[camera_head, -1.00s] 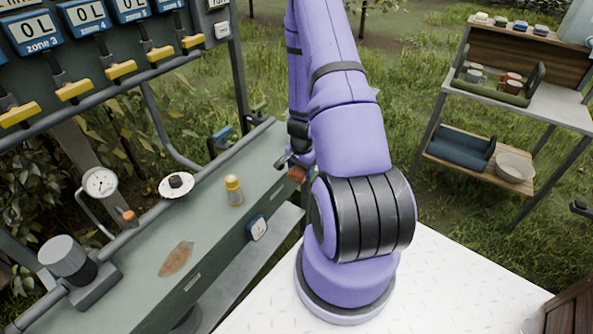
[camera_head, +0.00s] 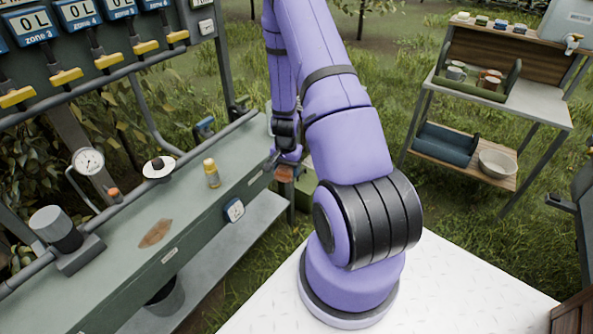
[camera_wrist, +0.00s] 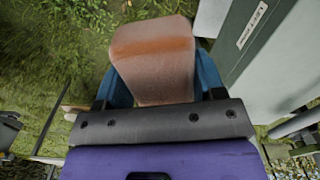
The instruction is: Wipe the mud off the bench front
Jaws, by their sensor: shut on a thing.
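My gripper (camera_wrist: 160,82) is shut on a pinkish block (camera_wrist: 152,62), which looks like a sponge and has an orange-brown band across it. The block sits between the blue fingers. In the head view its reddish end (camera_head: 287,172) shows at the far end of the bench, partly hidden by my arm. The grey-green bench (camera_head: 118,262) runs along the left. A brown, leaf-shaped patch (camera_head: 155,233) lies on its top near the front edge. In the wrist view the bench (camera_wrist: 268,52) stands to the right of the block, apart from it. I cannot make out mud on its front.
A yellow-capped bottle (camera_head: 211,172) and a white dish (camera_head: 158,167) with a dark lump are on the bench. A gauge (camera_head: 88,161) and valves stand behind. A shelf (camera_head: 540,103) with cups and a bowl (camera_head: 497,163) is at right. Grass lies between.

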